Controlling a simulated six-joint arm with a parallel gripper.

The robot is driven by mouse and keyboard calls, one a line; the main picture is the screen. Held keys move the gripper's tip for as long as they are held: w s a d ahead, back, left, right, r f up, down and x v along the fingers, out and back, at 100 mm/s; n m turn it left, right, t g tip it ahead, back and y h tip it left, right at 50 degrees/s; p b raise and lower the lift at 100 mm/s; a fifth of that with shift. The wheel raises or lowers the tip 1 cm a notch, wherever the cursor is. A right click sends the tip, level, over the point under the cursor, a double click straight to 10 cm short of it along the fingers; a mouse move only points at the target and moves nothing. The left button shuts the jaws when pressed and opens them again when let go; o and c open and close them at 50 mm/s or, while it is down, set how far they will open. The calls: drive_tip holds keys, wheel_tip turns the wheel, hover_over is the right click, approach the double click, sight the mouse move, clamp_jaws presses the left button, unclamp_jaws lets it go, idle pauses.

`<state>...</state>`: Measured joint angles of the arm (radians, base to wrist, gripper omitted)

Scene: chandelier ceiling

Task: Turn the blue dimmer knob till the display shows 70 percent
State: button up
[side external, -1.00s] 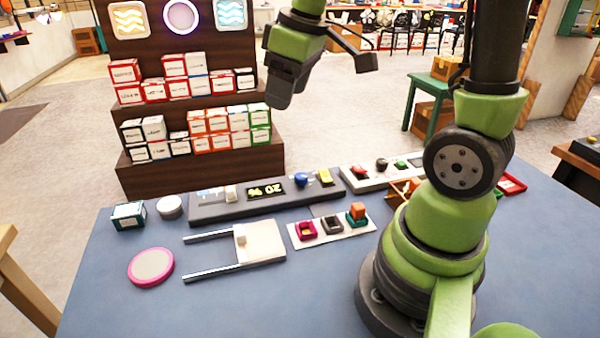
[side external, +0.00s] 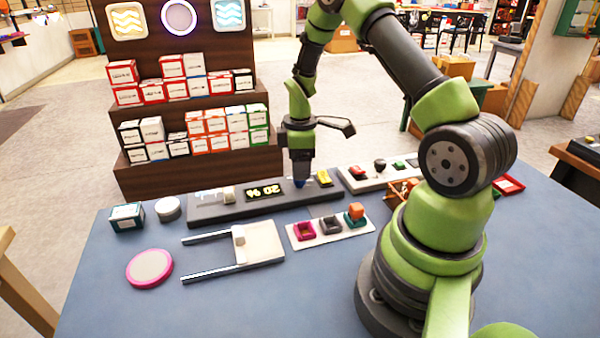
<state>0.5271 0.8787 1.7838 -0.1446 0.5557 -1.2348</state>
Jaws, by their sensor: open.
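The blue dimmer knob (side external: 299,184) sits on the dark console (side external: 225,212) at the back of the blue table, mostly hidden by my gripper. The display (side external: 264,192) is just left of the knob. Its yellow characters appear upside down and seem to read 20 percent. My gripper (side external: 300,181) points straight down right at the knob, with its jaws open. I cannot tell whether the fingers touch the knob.
A yellow part (side external: 323,177) stands on the console close to the right of my gripper. A white strip (side external: 362,183) with several controls lies further right. A tray of coloured blocks (side external: 331,239) and a slide with rails (side external: 262,245) lie in front.

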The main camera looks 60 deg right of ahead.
drive_tip(key=shift+f, duration=1.4)
drive_tip(key=c, duration=0.9)
